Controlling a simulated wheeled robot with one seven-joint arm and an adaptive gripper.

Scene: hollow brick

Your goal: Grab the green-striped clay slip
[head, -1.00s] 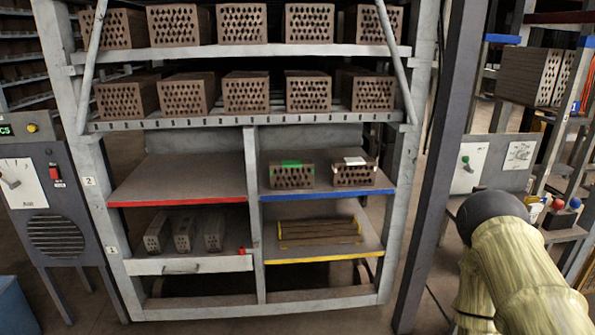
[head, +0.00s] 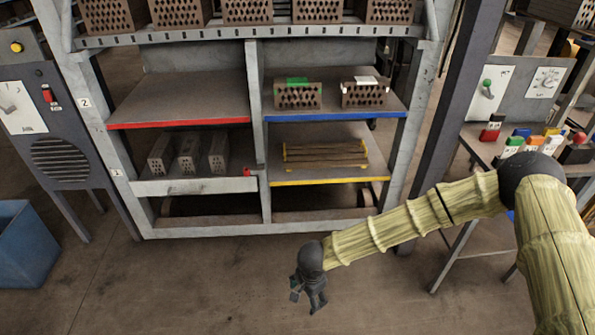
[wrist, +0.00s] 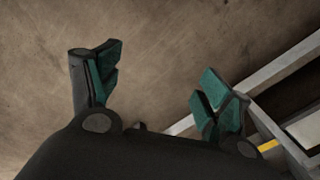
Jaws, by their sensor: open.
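A hollow brick with a green strip (head: 298,97) on its top stands at the left of the blue-edged shelf. On the side table at the right, a small white block with a green top (head: 511,146) stands among similar small pieces; I cannot tell which of these is the clay slip. My gripper (head: 308,296) hangs low in front of the rack, over the floor, apart from both. In the wrist view its two green-padded fingers (wrist: 155,92) are spread wide with only bare floor between them.
A brick with a white strip (head: 365,93) stands beside the green-marked one. The grey rack has a red-edged empty shelf (head: 180,124) and a yellow-edged shelf (head: 330,182). The side table (head: 478,145) holds several coloured pieces. A blue bin (head: 25,245) stands left. The front floor is clear.

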